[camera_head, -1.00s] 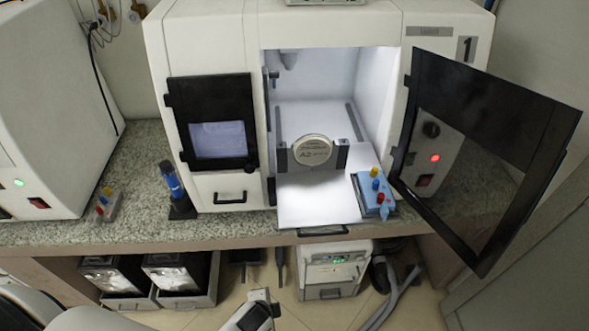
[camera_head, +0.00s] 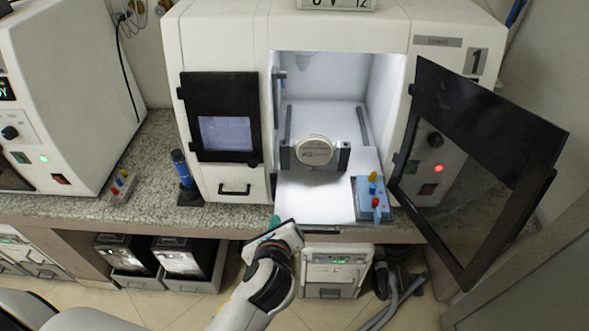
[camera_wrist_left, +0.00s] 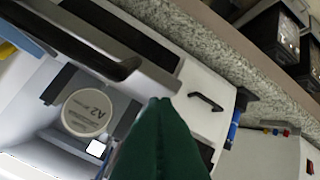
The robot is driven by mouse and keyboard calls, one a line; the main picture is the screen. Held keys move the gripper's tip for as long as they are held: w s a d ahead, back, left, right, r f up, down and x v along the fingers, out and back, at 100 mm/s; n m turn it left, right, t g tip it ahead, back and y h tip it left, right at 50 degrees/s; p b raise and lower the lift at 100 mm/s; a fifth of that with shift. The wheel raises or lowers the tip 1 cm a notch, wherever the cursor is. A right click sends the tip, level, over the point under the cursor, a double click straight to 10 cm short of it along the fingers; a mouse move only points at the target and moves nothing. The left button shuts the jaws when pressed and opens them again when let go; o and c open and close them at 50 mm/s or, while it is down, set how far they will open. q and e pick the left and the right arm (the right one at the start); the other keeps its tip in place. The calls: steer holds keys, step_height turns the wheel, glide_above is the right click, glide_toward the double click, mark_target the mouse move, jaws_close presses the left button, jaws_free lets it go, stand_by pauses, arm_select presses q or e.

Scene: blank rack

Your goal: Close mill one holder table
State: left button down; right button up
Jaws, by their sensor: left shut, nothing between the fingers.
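Mill one (camera_head: 345,30) is the white machine marked "1", with its black-framed door (camera_head: 478,165) swung open to the right. Its white holder table (camera_head: 312,200) is pulled out past the front of the lit chamber. A round white disc marked A2 (camera_head: 314,151) sits in the grey holder on it. The table's front handle (camera_head: 322,227) is dark. My left gripper (camera_head: 277,222) is just below and left of the table's front edge, shut and empty. In the left wrist view its green fingertips (camera_wrist_left: 160,104) are together, with the disc (camera_wrist_left: 87,112) to their left. My right gripper is not in view.
A blue tool block (camera_head: 371,198) with coloured knobs stands at the table's right side. A blue-topped tool (camera_head: 183,175) stands on the granite counter at left. Another white machine (camera_head: 62,90) is farther left. Storage boxes (camera_head: 180,262) are below the counter.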

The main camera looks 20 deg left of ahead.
arm_select(q)
steer(key=w+d+r+m, duration=0.1)
steer(key=m, duration=0.1)
steer(key=d+r+m+t, duration=0.1)
steer(key=m, duration=0.1)
steer(key=w+d+r+m+t, duration=0.1)
steer(key=shift+w+r+m, duration=0.1)
steer(key=shift+w+m, duration=0.25)
steer(key=shift+m, duration=0.05)
steer(key=shift+w+r+m, duration=0.15)
steer(key=shift+m, duration=0.15)
steer(key=shift+w, duration=0.2)
steer(key=p, duration=0.3)
glide_toward(296, 164)
steer(key=x, duration=0.5)
steer(key=shift+w+a+f, duration=0.15)
steer(key=shift+w+f, duration=0.15)
steer(key=shift+w, duration=0.45)
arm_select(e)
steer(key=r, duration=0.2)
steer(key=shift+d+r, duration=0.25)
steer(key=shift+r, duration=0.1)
arm_select(q)
steer(key=shift+a, duration=0.1)
